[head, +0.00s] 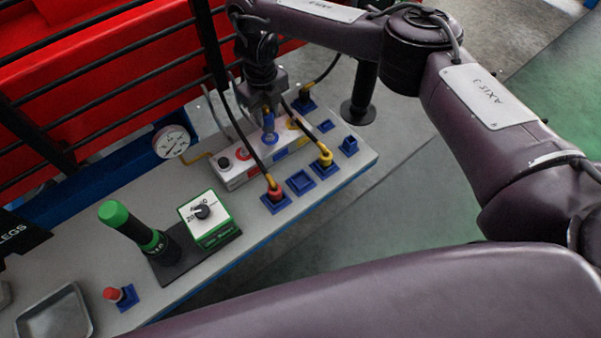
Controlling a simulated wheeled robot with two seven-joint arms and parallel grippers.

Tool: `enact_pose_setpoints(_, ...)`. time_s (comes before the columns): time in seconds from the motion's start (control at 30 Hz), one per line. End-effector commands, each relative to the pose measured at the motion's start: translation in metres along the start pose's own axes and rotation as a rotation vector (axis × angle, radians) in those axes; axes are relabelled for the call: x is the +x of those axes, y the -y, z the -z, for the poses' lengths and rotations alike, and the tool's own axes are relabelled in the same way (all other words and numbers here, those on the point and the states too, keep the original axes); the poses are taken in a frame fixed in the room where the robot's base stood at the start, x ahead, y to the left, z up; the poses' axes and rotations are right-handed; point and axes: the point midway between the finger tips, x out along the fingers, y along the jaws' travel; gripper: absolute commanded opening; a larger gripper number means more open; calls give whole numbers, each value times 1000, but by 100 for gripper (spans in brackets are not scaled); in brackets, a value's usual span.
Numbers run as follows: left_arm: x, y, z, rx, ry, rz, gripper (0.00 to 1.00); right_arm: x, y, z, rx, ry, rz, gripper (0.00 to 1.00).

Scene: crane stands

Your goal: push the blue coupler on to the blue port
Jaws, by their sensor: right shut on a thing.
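My right gripper (267,106) reaches down from the top of the head view, over a white port block (234,175) on the grey bench. It is shut on the blue coupler (268,124), which is roughly upright, nose down. The coupler's lower end is at the blue port (269,138) in the middle of the block. I cannot tell whether it touches the port or is seated. The block also has a red-ringed port (243,154) and a yellow port (293,122). My left gripper is not in view.
A red coupler (274,192) and a yellow coupler (325,157) with black hoses stand in blue holders close by. An empty holder (300,182) sits between them.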

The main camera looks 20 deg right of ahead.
Motion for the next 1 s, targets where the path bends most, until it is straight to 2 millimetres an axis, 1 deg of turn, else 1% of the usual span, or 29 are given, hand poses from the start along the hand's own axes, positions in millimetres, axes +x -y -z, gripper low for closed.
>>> enact_pose_setpoints(0.27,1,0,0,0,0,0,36,2,0,0,1,0,0,5)
enact_pose_setpoints(1.0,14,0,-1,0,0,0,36,18,0,0,1,0,0,5)
